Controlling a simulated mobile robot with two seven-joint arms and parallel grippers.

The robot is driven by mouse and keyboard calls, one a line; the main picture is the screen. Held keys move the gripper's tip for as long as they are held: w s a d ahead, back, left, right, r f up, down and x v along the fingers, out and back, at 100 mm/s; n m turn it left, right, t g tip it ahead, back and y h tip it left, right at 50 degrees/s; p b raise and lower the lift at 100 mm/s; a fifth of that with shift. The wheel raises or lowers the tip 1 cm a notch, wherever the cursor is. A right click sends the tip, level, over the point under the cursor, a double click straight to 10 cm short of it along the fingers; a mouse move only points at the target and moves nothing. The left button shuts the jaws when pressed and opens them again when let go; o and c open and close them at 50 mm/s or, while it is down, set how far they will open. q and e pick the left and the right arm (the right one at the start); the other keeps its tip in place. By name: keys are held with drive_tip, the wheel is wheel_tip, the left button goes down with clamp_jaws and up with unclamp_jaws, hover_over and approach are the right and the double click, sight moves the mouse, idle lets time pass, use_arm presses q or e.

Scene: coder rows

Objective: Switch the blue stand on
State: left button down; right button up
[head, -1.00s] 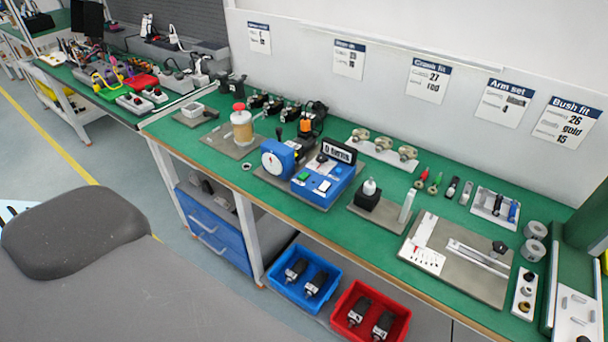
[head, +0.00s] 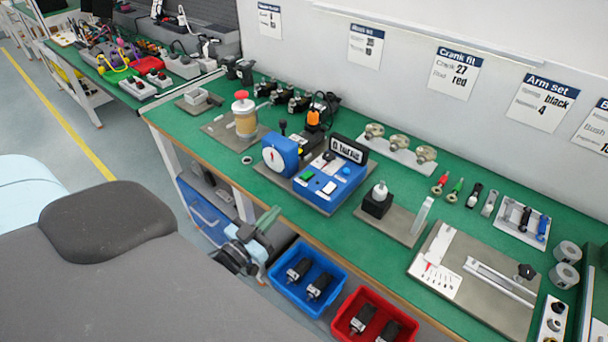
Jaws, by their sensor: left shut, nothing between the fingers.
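The blue stand (head: 345,194) sits on a grey plate on the green bench. Its sloped top carries a green button (head: 308,174), a white button (head: 329,188) and a small dark knob or switch. A black sign with white letters stands at its back, and a round white dial (head: 273,160) on a blue housing is at its left. I cannot tell from its look whether it is on. My left gripper (head: 269,217) is shut and empty, in front of the bench edge, below and left of the stand and apart from it. My right gripper is not in view.
A red-topped cylinder (head: 245,118) stands left of the stand, and a black block with a white knob (head: 377,201) stands right. Blue (head: 304,278) and red (head: 373,313) bins with black parts are below the bench edge. The green surface before the stand is mostly clear.

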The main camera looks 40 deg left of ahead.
use_arm(q)
drive_tip(key=shift+w+a+r+t+h, duration=0.4)
drive_tip(key=shift+w+r, duration=0.35)
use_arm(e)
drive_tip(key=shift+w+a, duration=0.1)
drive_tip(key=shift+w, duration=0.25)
use_arm(q)
drive_tip(key=shift+w, duration=0.1)
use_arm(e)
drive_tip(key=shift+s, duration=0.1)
use_arm(q)
wheel_tip(320, 180, up, 2)
hover_over(299, 196)
drive_tip(key=shift+s+p, duration=0.4)
drive_tip(key=shift+p, duration=0.05)
drive_tip(key=shift+w, duration=0.4)
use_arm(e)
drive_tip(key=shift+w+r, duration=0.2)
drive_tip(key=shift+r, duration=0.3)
